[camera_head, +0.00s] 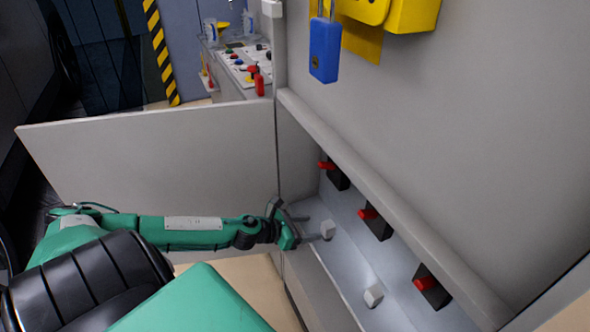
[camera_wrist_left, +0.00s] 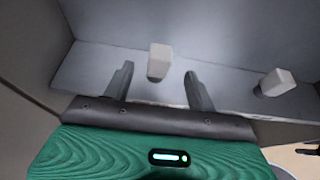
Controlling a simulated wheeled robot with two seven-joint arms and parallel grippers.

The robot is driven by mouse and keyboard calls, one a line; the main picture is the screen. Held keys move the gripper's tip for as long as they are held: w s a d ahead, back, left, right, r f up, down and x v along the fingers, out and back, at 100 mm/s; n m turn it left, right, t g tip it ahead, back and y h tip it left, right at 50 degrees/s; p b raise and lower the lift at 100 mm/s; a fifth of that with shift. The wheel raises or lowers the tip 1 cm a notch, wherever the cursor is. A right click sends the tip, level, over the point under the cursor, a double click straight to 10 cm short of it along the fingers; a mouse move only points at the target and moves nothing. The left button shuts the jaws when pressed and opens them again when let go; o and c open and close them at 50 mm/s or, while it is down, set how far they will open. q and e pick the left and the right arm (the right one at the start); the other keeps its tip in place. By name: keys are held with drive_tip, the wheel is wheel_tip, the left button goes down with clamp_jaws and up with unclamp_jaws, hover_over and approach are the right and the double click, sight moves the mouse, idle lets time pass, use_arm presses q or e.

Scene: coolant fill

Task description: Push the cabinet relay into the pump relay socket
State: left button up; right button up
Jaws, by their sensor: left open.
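Two pale, block-shaped pieces that look like relays stand on the floor of the open cabinet. The nearer relay (camera_head: 327,229) is just beyond my left gripper (camera_head: 309,228). In the left wrist view this relay (camera_wrist_left: 159,60) appears between and beyond the two fingers of the gripper (camera_wrist_left: 158,88), which are open and empty. The other relay (camera_head: 373,295) stands farther right along the cabinet floor. In the left wrist view it is tilted in the picture (camera_wrist_left: 276,82), on a small dark base. I cannot tell which socket is the pump relay socket.
Black switch blocks with red handles line the cabinet's back wall, one of them (camera_head: 375,222) near the middle. The open cabinet door (camera_head: 150,155) is behind my left arm. A blue padlock (camera_head: 325,50) hangs above. A cluttered bench (camera_head: 235,62) stands in the background.

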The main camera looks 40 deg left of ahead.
use_arm(q)
drive_tip(key=shift+v, duration=2.05)
use_arm(e)
drive_tip(key=shift+w+a+r, duration=0.1)
drive_tip(key=shift+w+r, duration=0.1)
drive_tip(key=shift+r, duration=0.35)
